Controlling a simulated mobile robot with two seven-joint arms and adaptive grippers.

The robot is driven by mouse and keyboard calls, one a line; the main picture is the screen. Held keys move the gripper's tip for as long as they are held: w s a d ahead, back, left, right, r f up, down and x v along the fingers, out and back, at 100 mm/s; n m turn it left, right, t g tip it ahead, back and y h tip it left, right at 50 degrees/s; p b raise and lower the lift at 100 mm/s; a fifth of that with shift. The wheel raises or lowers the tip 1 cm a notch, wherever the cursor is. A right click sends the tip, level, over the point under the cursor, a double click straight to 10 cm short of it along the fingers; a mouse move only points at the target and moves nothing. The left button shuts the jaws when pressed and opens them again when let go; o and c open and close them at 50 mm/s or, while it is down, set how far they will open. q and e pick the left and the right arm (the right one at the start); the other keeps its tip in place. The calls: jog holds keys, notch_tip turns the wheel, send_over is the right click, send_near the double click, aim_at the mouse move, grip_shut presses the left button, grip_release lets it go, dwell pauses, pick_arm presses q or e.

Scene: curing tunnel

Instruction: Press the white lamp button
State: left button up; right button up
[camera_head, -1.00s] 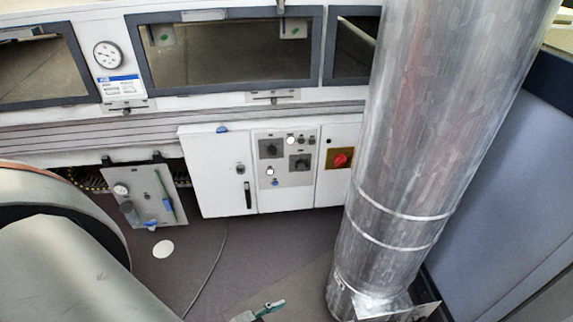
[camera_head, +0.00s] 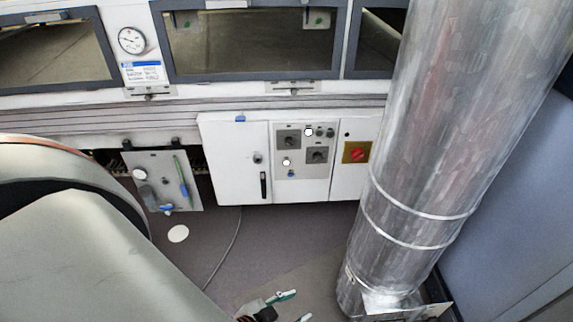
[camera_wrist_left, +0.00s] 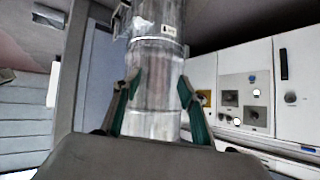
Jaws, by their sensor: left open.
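The grey control panel (camera_head: 303,170) on the white cabinet carries two white round parts, an upper one (camera_head: 308,132) and a lower one (camera_head: 286,161); I cannot tell which is the lamp button. In the left wrist view the panel (camera_wrist_left: 243,103) appears upside down at the right, with the lower one (camera_wrist_left: 256,92) above the other. My left gripper (camera_head: 294,306) is at the bottom edge of the head view, well short of the panel. Its green-tipped fingers (camera_wrist_left: 158,98) are apart and empty. My right gripper is not seen.
A thick metal duct (camera_head: 430,150) stands right of the cabinet and shows behind my fingers in the wrist view. A red rotary switch (camera_head: 357,155) sits right of the panel. A hanging plate with a gauge (camera_head: 160,183) is at the left. Floor before the cabinet is mostly clear.

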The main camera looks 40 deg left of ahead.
pick_arm(q)
jog(key=shift+c, duration=0.4)
grip_shut()
dwell(0.9)
